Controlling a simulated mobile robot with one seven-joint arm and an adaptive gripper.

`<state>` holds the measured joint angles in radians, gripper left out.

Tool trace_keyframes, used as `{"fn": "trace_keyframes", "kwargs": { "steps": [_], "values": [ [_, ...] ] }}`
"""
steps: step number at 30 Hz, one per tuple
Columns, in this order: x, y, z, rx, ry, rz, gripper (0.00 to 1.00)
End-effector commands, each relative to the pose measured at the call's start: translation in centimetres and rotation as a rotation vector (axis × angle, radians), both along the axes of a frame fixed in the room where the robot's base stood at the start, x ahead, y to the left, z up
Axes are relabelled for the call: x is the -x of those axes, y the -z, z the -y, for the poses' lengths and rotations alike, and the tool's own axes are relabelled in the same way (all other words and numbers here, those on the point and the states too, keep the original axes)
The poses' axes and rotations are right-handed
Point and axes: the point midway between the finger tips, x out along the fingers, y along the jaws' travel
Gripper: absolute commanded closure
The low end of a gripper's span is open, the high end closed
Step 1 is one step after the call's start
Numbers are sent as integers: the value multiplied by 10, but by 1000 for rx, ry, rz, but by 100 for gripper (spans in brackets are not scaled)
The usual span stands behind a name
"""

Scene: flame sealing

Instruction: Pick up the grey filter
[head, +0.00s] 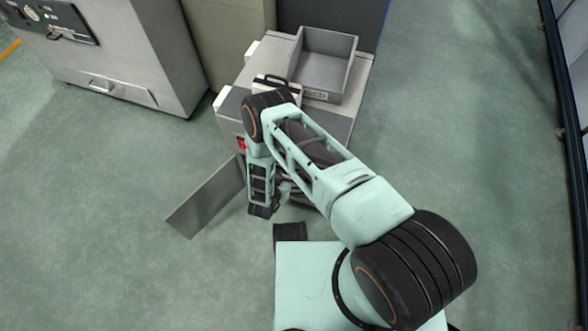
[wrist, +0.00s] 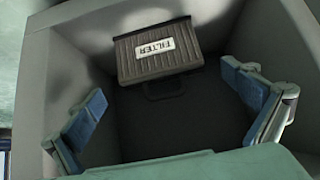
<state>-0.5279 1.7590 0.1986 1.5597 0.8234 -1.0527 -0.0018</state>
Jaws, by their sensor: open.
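The grey filter (wrist: 150,68) shows in the wrist view as a ribbed, grey-brown block with a white label reading FILTER and a thin handle at its lower edge. It is inside a grey-walled recess with a dark floor. My gripper (wrist: 165,84) is open and empty, with one blue-padded finger at the left and the other at the right. The filter lies ahead between the fingers, towards the top of the picture; I see no contact. In the head view my arm hides the filter, and the fingers cannot be made out clearly.
The recess wall (wrist: 60,85) is close beside the left finger. In the head view, a grey open bin (head: 345,75) and a white handled object (head: 268,84) are on the machine top. A flat panel (head: 205,200) sticks out at its front left. A large cabinet (head: 115,60) stands left.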

Motion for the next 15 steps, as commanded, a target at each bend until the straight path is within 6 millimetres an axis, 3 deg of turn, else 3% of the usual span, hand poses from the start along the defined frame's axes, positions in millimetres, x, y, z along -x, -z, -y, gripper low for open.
{"fn": "trace_keyframes", "kwargs": {
  "steps": [4, 15],
  "values": [
    [-17, 22, 6, 0, 2, 1, 0],
    [-38, 41, 14, 0, 1, -1, 0]
  ]
}}
